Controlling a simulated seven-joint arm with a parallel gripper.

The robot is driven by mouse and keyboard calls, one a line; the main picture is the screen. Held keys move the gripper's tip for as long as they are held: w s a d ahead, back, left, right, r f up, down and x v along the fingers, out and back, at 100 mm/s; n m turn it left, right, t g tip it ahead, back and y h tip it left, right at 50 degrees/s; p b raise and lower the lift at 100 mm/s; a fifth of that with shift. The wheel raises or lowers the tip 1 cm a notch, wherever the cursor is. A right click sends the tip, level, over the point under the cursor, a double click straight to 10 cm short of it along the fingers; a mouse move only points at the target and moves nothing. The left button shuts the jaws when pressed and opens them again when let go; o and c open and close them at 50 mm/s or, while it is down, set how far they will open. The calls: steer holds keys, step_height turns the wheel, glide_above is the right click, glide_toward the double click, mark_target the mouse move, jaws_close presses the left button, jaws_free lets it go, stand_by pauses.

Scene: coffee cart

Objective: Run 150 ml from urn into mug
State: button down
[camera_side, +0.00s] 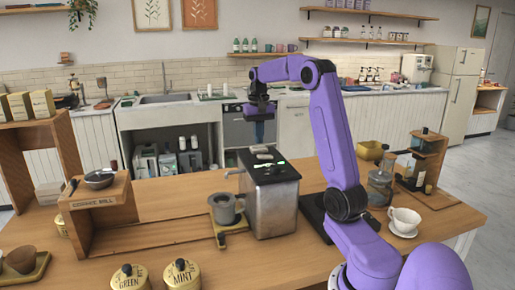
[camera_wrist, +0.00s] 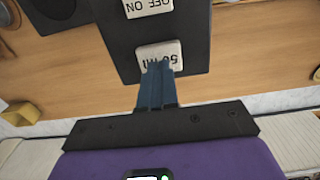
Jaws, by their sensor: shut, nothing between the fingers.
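The urn (camera_side: 271,205) is a metal box with a black top, standing mid-counter in the side view. A grey mug (camera_side: 225,209) stands upright at its left, by the spout (camera_side: 235,172), on a small yellowish tray (camera_side: 233,228). The mug's contents cannot be made out. In the wrist view, the urn's black top (camera_wrist: 120,45) carries a white "OFF ON" switch (camera_wrist: 148,7) and a white "50 ml" button (camera_wrist: 160,52). My gripper (camera_wrist: 157,68) is shut and empty, its blue fingertips overlapping the button's near edge. In the side view my gripper (camera_side: 260,134) appears above the urn's top.
A wooden stand with a metal bowl (camera_side: 99,179) is on the left. "GREEN" (camera_side: 130,278) and "MINT" (camera_side: 181,275) tins stand in front. A white cup (camera_side: 404,220) on a saucer, a glass jar (camera_side: 380,187) and a wooden rack (camera_side: 425,165) are on the right.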

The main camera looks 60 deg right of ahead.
steer(key=shift+f, duration=0.9)
stand_by(0.4)
steer(key=shift+r, duration=0.9)
steer(key=shift+f, duration=0.9)
stand_by(1.7)
steer(key=shift+r, duration=0.9)
